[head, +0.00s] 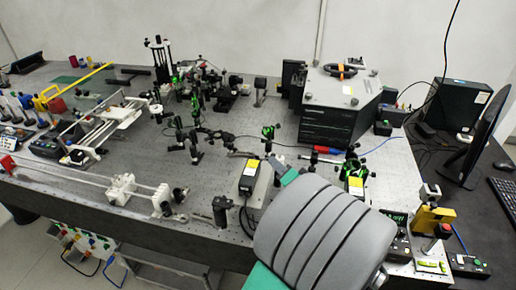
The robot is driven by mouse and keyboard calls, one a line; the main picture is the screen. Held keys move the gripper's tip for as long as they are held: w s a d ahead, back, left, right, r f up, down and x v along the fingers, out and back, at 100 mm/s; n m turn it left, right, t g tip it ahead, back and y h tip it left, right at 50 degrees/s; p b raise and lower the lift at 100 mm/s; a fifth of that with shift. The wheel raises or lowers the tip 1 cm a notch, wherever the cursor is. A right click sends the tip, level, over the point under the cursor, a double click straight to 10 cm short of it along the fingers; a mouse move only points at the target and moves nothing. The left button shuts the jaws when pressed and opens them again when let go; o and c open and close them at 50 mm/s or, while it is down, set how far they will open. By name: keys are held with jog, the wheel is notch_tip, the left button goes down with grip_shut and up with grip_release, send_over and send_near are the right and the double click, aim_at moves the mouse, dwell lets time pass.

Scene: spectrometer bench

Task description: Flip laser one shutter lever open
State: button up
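A small grey box with a yellow label (250,176) stands near the front middle of the optical bench. A second part with a yellow label (355,186) stands to its right, beside green-lit optics (352,162). Either could be a laser housing; I cannot read the labels or tell which is laser one. No shutter lever can be made out at this size. My ribbed grey arm part covers the lower middle and hides the bench's front edge there. My gripper is not in view.
The optical bench (222,158) carries many posts and mounts. A large dark box (335,105) stands at the back right. A yellow block (433,218) and a small box with a red button (443,231) are at the front right. A monitor (487,135) stands far right.

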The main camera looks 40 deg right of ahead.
jog(key=p+x, duration=0.1)
jog(key=x, duration=0.6)
jog(key=shift+w+p, duration=0.2)
jog(key=shift+p, duration=0.1)
grip_shut()
